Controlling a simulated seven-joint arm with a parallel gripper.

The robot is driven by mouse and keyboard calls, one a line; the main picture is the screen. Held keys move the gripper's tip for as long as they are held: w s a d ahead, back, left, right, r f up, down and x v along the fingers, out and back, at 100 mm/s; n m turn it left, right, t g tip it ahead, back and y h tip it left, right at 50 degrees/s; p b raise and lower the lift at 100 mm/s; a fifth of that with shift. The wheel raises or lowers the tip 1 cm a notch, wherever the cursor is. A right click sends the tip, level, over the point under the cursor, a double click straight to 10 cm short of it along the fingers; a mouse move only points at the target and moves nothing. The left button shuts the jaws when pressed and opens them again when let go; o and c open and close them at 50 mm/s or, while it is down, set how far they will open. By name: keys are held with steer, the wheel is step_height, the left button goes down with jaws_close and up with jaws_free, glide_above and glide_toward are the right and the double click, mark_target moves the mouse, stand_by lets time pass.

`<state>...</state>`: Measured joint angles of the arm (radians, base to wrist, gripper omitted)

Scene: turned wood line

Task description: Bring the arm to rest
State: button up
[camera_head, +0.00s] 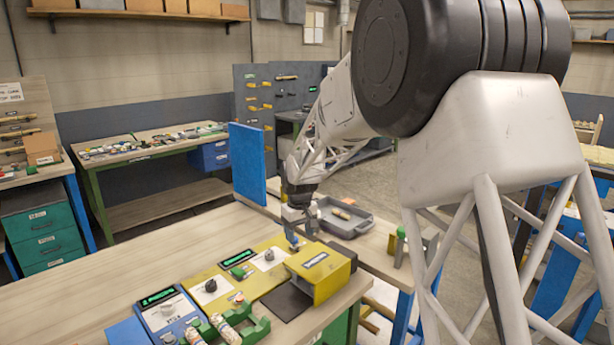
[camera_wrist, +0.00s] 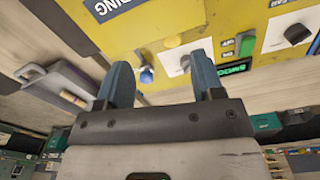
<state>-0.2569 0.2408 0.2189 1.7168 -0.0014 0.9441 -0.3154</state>
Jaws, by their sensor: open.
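My gripper (camera_head: 293,236) hangs from the arm, fingers down, over the far edge of the yellow control panel (camera_head: 248,266), beside the yellow hood (camera_head: 320,271). In the wrist view my gripper (camera_wrist: 160,70) has its two blue-grey fingers apart with nothing held between them. Beyond them is the yellow panel with a blue knob (camera_wrist: 146,75), a green switch (camera_wrist: 247,45) and a lit green display (camera_wrist: 232,68). I cannot tell the exact gap between the fingertips and the panel.
A grey tray (camera_head: 345,228) with a small wooden piece stands behind the gripper. A blue upright board (camera_head: 247,163) stands to its left. A blue panel (camera_head: 168,312) and a green holder (camera_head: 255,328) with small pieces are in front. The left part of the bench (camera_head: 120,268) is clear.

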steer(key=s+d+r+m, duration=0.1)
steer(key=s+d+r, duration=0.35)
steer(key=s, duration=0.35)
steer(key=s+d+r+m+t, duration=0.1)
steer(key=s+d+r, duration=0.35)
steer(key=s, duration=0.35)
steer(key=s+d+r+m, duration=0.1)
steer(key=s+d+r, duration=0.2)
steer(key=s+d, duration=0.35)
steer(key=s+d+f+m, duration=0.1)
steer(key=s+d+m, duration=0.1)
steer(key=s, duration=1.1)
steer(key=s+d+f+m+t, duration=0.1)
steer(key=s+d, duration=0.2)
steer(key=s, duration=1.1)
steer(key=shift+d+m, duration=0.35)
steer(key=shift+m, duration=0.05)
stand_by(0.5)
